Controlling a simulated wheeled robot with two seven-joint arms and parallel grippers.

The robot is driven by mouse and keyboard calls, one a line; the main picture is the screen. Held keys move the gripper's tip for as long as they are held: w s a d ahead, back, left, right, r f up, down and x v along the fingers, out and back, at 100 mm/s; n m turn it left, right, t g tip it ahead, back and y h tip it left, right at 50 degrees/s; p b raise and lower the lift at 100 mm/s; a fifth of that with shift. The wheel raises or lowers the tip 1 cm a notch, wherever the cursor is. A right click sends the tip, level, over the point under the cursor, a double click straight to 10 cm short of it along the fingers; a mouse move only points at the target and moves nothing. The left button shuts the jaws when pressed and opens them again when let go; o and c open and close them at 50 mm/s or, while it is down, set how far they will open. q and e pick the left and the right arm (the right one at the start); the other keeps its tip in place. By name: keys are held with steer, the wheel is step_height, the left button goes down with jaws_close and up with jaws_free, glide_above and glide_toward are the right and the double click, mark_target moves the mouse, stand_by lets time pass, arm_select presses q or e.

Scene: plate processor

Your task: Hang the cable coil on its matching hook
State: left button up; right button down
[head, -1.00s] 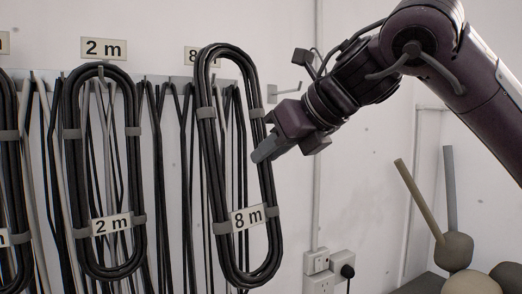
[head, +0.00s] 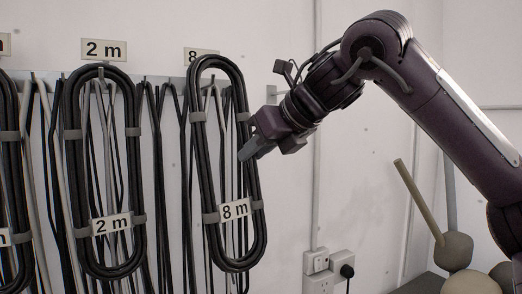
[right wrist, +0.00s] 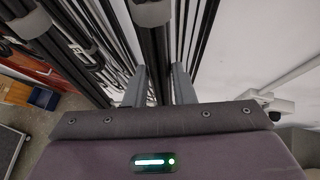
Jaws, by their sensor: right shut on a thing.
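My right gripper (head: 248,150) is shut on the right side of a black cable coil (head: 238,263) tagged 8 m. The coil hangs nearly upright, slightly tilted, in front of the wall. Its top loop overlaps the 8 m wall sign (head: 191,55) and the hook rail. I cannot tell whether its loop is around a hook. In the right wrist view a black strand bundle of the coil (right wrist: 154,60) runs between the two fingers. My left gripper is not in view.
A 2 m coil (head: 69,180) hangs under its 2 m sign (head: 105,49), left of the held coil. Thinner cables hang along the rail behind. Wall sockets (head: 316,261) with a black plug are below right. Rods and rounded objects (head: 457,250) stand at lower right.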

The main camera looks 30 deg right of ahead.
steer(key=shift+w+f, duration=0.15)
steer(key=shift+w, duration=1.4)
steer(key=shift+w+d+f, duration=0.1)
steer(key=shift+w+f, duration=0.55)
steer(key=shift+f, duration=0.45)
